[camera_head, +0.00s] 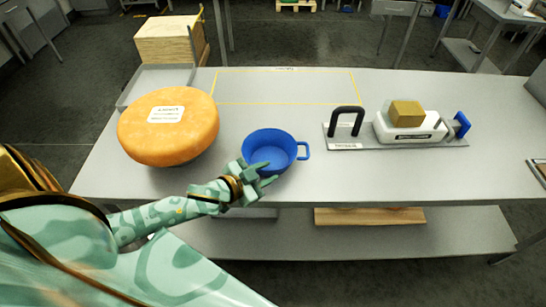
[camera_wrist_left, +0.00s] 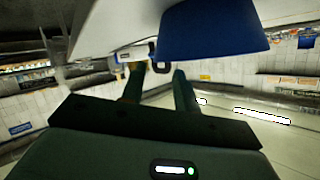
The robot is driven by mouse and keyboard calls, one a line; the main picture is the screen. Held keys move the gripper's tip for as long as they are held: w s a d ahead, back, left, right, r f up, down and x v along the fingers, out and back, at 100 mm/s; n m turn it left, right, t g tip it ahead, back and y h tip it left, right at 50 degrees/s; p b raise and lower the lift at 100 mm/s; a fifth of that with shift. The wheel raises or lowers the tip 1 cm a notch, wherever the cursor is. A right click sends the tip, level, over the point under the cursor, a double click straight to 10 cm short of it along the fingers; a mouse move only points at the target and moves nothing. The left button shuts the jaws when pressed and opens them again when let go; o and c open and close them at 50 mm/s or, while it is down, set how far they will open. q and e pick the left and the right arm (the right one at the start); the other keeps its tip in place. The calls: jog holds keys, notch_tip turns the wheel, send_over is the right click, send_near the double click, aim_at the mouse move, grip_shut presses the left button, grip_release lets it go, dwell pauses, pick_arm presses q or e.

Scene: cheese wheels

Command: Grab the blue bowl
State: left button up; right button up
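The blue bowl (camera_head: 262,140), with a loop handle on its right side, stands upright near the front edge of the grey table. My left gripper (camera_head: 266,174) is at the bowl's front left, its fingertips overlapping the bowl's near side in the head view. In the left wrist view the two fingers (camera_wrist_left: 159,88) are spread with a gap between them, and the bowl (camera_wrist_left: 215,32) fills the upper right. I cannot tell whether the fingers touch the bowl. My right gripper is in neither view.
A large orange cheese wheel (camera_head: 168,140) sits left of the bowl. A board (camera_head: 350,143) with a black handle and a yellow block (camera_head: 406,113) on a white base stands to the right. The grey table (camera_head: 400,180) is clear between the bowl and front right.

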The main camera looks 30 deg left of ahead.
aim_at(282, 168)
pick_arm(q)
jog(key=x, duration=0.3)
jog(key=b+x, duration=0.1)
jog(key=x, duration=0.2)
jog(key=shift+w+d+f, duration=0.2)
jog(key=shift+d, duration=0.1)
jog(key=shift+s, duration=0.1)
grip_shut()
